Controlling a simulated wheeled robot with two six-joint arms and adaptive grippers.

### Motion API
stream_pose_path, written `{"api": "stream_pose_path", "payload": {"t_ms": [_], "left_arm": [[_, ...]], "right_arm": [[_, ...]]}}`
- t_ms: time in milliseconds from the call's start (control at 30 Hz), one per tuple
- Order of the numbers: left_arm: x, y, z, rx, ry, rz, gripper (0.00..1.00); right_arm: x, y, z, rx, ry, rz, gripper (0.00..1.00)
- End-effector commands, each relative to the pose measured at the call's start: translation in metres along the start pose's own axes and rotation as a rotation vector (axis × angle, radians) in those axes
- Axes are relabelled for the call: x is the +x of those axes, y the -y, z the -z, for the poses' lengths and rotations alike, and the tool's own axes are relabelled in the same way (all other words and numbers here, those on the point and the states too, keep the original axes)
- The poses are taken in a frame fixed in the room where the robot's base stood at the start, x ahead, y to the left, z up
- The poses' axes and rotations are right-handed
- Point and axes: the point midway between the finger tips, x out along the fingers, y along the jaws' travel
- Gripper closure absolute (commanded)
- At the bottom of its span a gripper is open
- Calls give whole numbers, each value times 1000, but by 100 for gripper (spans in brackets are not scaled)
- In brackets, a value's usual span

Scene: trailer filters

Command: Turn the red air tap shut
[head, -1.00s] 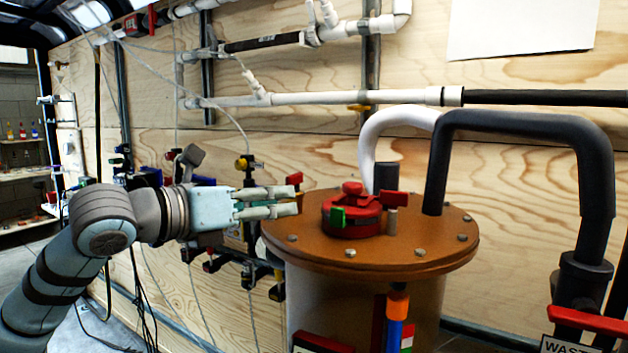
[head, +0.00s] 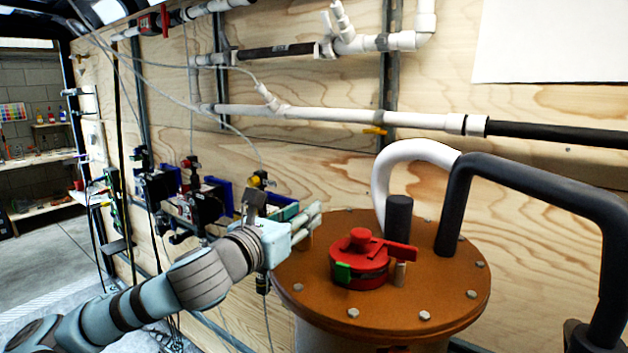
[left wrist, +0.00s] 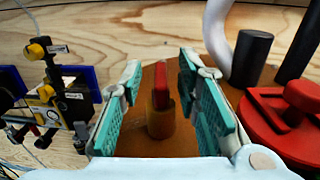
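The red tap handle (left wrist: 160,78) stands upright on a short brass-coloured stem (left wrist: 160,122) at the edge of the brown round lid (head: 310,295). In the left wrist view the handle stands between the two teal finger pads of my left gripper (left wrist: 162,88), with gaps on both sides. The gripper is open. In the head view my left gripper (head: 312,220) is at the lid's back left edge and hides the red handle. My right gripper is not in view.
A larger red cap (head: 360,262) with a side lever and a green tab sits on the lid. A dark post (head: 398,218), a white hose (head: 400,165) and a black pipe (head: 455,200) rise behind it. Blue-and-black devices (head: 195,205) hang on the plywood wall.

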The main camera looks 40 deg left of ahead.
Motion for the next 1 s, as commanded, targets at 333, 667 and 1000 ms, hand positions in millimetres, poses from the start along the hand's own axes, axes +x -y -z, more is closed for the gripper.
{"api": "stream_pose_path", "payload": {"t_ms": [333,667,1000], "left_arm": [[41,1,-1,-7,-3,-2,70],[49,2,3,0,-4,0,70],[48,1,3,0,-4,-1,100]], "right_arm": [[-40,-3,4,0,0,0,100],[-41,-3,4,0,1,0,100],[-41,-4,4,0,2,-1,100]]}}
